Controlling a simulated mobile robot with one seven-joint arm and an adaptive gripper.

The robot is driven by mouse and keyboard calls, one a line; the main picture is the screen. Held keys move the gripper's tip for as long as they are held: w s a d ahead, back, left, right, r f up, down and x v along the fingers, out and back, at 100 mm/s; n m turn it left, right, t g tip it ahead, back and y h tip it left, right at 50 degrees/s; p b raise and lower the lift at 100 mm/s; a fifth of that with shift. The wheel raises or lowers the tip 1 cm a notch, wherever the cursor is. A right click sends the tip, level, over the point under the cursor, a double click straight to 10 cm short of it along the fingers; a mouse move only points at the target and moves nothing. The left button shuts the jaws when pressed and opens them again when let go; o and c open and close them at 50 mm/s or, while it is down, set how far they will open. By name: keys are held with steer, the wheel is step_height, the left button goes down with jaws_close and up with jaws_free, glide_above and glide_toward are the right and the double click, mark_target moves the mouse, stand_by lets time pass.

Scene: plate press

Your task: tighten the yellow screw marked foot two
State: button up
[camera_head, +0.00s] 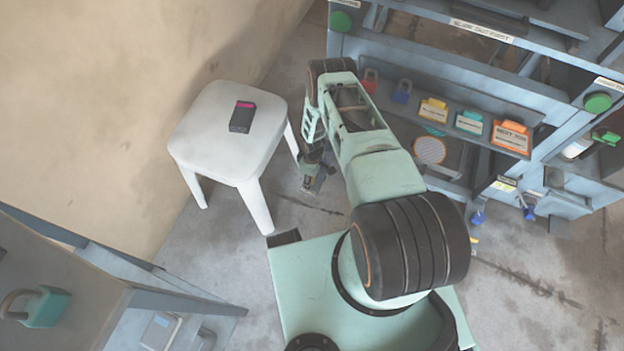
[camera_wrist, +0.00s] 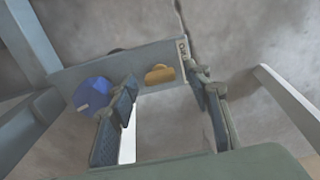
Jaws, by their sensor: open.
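In the wrist view a yellow screw (camera_wrist: 159,74) with a rounded head sits at a grey-blue foot plate (camera_wrist: 75,76). A small label (camera_wrist: 184,50) is beside it on the right; its writing is too small to read. My gripper (camera_wrist: 165,88) is open and empty, with one finger on each side of the screw in the picture. I see no contact with it. In the head view my gripper (camera_head: 312,178) hangs low near the floor, right of the white stool. I cannot make out the screw by the gripper there.
A blue knob (camera_wrist: 93,95) is left of the yellow screw, close to the left finger. The white stool (camera_head: 222,140) carries a dark and pink box (camera_head: 242,116). A blue-grey rack (camera_head: 460,88) with padlocks and tags stands on the right. Floor shows between stool and rack.

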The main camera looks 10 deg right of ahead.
steer(key=shift+f, duration=0.15)
steer(key=shift+c, duration=0.3)
steer(key=c, duration=1.1)
steer(key=shift+f+m+b, duration=0.1)
steer(key=shift+m+b, duration=0.3)
steer(key=m+b, duration=0.2)
steer(key=m, duration=0.1)
steer(key=m+b, duration=0.3)
steer(key=m, duration=0.2)
steer(key=shift+w, duration=0.1)
steer(key=m+b, duration=0.2)
steer(key=m, duration=0.3)
steer(key=shift+m+b, duration=0.75)
steer(key=shift+m, duration=1.25)
